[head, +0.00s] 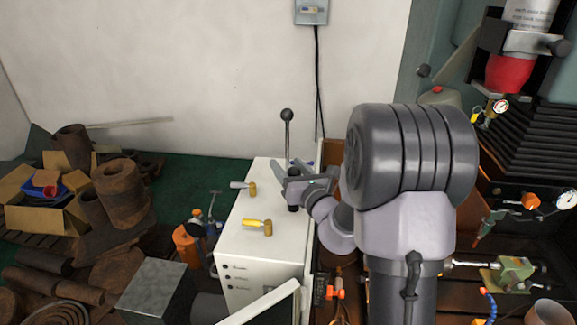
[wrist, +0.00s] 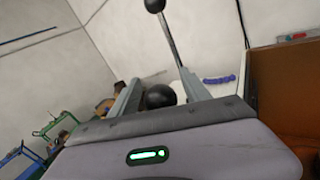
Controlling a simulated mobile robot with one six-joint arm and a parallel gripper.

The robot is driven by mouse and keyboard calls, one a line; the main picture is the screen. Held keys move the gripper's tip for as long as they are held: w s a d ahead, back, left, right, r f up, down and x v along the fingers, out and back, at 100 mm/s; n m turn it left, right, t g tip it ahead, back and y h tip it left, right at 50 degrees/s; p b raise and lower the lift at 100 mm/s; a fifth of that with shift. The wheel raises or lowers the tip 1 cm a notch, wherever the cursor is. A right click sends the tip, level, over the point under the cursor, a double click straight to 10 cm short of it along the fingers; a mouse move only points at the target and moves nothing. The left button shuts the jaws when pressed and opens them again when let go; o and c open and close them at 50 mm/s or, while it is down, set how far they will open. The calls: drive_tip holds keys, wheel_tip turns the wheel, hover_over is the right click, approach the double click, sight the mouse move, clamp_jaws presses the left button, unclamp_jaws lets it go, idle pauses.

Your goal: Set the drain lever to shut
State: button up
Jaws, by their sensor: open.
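A tall lever (head: 288,135) with a black ball knob stands upright at the back of the white cabinet (head: 262,265). It also shows beyond my fingers in the wrist view (wrist: 170,40). Two small valve handles lie on the cabinet top, one yellow (head: 257,226) and one grey (head: 243,186). No label shows which is the drain lever. My gripper (head: 288,170) is open above the cabinet's right side, in front of the tall lever. In the wrist view a second black ball (wrist: 160,96) shows between my open fingers (wrist: 158,82); its stem is hidden.
Rusty pipe pieces (head: 120,190) and a cardboard box (head: 42,195) lie at left. An orange container (head: 187,243) stands beside the cabinet. Machinery with gauges (head: 567,200) fills the right side. The wall box's cable (head: 317,80) hangs behind the lever.

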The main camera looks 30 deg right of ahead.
clamp_jaws()
idle(1.3)
